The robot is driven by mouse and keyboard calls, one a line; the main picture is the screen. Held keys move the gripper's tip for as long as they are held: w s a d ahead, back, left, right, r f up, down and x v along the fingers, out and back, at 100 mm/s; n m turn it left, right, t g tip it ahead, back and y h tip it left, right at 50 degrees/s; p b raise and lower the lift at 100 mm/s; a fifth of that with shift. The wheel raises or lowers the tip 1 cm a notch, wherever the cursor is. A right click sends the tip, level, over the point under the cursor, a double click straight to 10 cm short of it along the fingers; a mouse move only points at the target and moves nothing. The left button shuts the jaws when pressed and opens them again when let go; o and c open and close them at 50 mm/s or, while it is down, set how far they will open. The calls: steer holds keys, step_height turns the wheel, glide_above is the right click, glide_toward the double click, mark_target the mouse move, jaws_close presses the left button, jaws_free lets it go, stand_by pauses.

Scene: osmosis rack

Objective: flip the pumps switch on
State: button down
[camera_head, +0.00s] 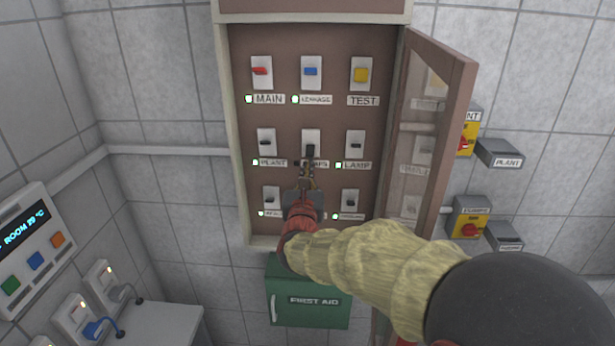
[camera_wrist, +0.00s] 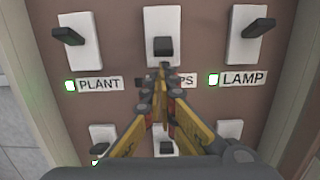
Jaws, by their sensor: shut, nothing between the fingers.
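The pumps switch (camera_head: 311,138) is the middle switch of the panel, a white plate with a black lever. It also shows in the wrist view (camera_wrist: 163,47), at the top centre, with its lever low on the plate. Its label is partly hidden by my gripper, with only "PS" readable in the wrist view. The small lamp beside that label looks dark in the head view. My gripper (camera_head: 307,167) is shut and empty, its fingertips just below the lever; in the wrist view the tips (camera_wrist: 165,76) overlap the label. I cannot tell whether they touch the lever.
The plant switch (camera_head: 266,142) is at left and the lamp switch (camera_head: 355,144) at right, both with green lights. More switches lie above and below. The open glass cabinet door (camera_head: 430,130) stands to the right. A green first aid box (camera_head: 309,300) is below.

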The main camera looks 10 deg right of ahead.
steer(key=shift+r, duration=0.1)
steer(key=shift+r+p, duration=0.25)
steer(key=shift+p, duration=0.15)
steer(key=shift+s+a+r+g+y+p, duration=0.1)
steer(key=shift+s+r+g+y+p, duration=0.25)
steer(key=shift+g+p, duration=0.95)
steer(key=shift+t+p, duration=0.4)
steer(key=shift+p, duration=0.35)
steer(key=g+p, duration=0.1)
steer(key=p, duration=0.2)
steer(key=r+g+y+p, duration=0.1)
steer(key=p, duration=0.3)
steer(key=s+r+g+p, duration=0.1)
steer(key=g+p, duration=0.1)
steer(key=p, duration=0.1)
steer(key=shift+s+a+r+p, duration=0.1)
steer(key=shift+a+p, duration=0.1)
steer(key=shift+p, duration=0.1)
